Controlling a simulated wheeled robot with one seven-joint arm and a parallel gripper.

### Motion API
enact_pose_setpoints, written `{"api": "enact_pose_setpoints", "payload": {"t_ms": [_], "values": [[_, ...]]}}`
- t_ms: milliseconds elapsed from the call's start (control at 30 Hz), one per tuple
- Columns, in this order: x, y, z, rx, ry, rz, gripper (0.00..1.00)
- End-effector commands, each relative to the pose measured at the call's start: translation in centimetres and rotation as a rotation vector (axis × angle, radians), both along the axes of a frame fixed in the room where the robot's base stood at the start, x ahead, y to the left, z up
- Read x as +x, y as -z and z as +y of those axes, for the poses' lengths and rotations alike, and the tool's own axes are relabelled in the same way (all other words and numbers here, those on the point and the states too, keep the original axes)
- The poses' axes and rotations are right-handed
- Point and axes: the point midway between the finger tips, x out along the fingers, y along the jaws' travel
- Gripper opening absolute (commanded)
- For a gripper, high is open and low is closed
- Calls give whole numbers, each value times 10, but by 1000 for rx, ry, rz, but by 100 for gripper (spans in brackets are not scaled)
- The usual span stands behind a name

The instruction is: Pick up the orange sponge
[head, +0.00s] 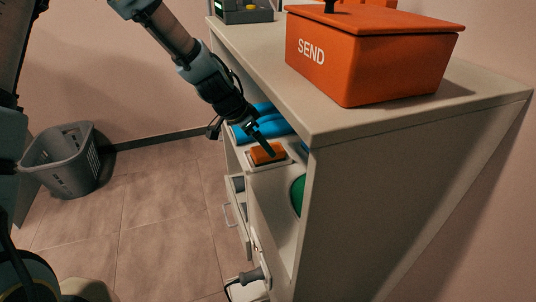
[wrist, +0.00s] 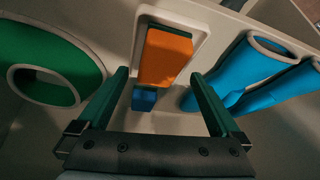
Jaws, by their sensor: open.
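The orange sponge (head: 267,154) lies in a shallow white tray (head: 285,161) on an open shelf of the cabinet. In the wrist view the sponge (wrist: 165,57) shows as an orange block with a darker edge, inside the tray's rim (wrist: 201,28). A small blue block (wrist: 144,98) is at its near end. My gripper (wrist: 162,88) is open, its two green fingers on either side of the blue block and the sponge's near end. In the head view my gripper (head: 262,142) reaches into the shelf, just over the sponge. I cannot tell whether the fingers touch anything.
Blue rolls (head: 270,126) lie behind the tray, and a green roll (head: 298,195) lies nearer. The cabinet top (head: 335,120) overhangs the shelf and carries an orange SEND box (head: 370,60). A grey basket (head: 62,160) stands on the otherwise clear floor at left.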

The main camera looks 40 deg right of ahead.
Motion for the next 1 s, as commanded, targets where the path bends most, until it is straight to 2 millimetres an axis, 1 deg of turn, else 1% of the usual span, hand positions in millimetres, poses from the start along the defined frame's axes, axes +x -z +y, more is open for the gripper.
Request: {"api": "enact_pose_setpoints", "payload": {"t_ms": [33, 100, 200, 467, 567, 1000], "values": [[-3, 8, -5, 1, 1, 2, 100], [-3, 16, -10, 0, 1, 2, 100], [-3, 24, -14, 0, 0, 1, 100], [-3, 26, -16, 0, -1, 0, 100], [-3, 26, -16, 0, -1, 0, 91], [-3, 26, -15, 0, -1, 0, 42]]}}
